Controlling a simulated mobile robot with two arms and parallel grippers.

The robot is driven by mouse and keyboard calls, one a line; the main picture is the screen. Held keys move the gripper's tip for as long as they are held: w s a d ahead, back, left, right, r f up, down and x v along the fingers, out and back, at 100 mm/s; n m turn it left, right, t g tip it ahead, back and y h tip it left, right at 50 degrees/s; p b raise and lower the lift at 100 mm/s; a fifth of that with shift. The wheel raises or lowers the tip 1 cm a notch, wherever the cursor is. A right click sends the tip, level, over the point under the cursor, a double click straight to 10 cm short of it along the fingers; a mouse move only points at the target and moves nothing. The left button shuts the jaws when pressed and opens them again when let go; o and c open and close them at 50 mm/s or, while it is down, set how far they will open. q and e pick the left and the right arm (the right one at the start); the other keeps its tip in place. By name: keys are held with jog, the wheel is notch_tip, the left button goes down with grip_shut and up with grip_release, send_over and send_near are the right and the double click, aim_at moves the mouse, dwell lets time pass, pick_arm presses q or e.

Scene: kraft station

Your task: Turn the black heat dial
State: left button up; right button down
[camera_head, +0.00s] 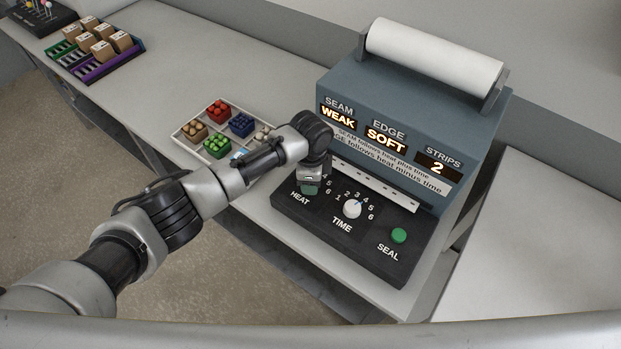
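The sealing machine (500,135) stands on the bench with a black control panel (290,212) at its front. My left arm reaches in from the left, and my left gripper (309,187) points down at the HEAT end of the panel, just above the HEAT label (299,195). The black heat dial is hidden behind the gripper; only a few of its scale numbers show. I cannot tell whether the fingers touch the dial or how far apart they are. My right gripper is out of view.
The white TIME dial (352,209) and green SEAL button (398,236) sit to the right on the panel. Displays read WEAK, SOFT and 2. A tray (178,133) of coloured pieces lies left of the machine. Small boxes (103,50) stand in racks far left.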

pick_arm(q)
jog(key=shift+m, duration=0.9)
jog(key=o, duration=0.9)
jog(key=shift+r, duration=0.1)
notch_tip(320, 180, up, 11)
jog(key=b, duration=0.2)
jog(key=shift+f, duration=0.2)
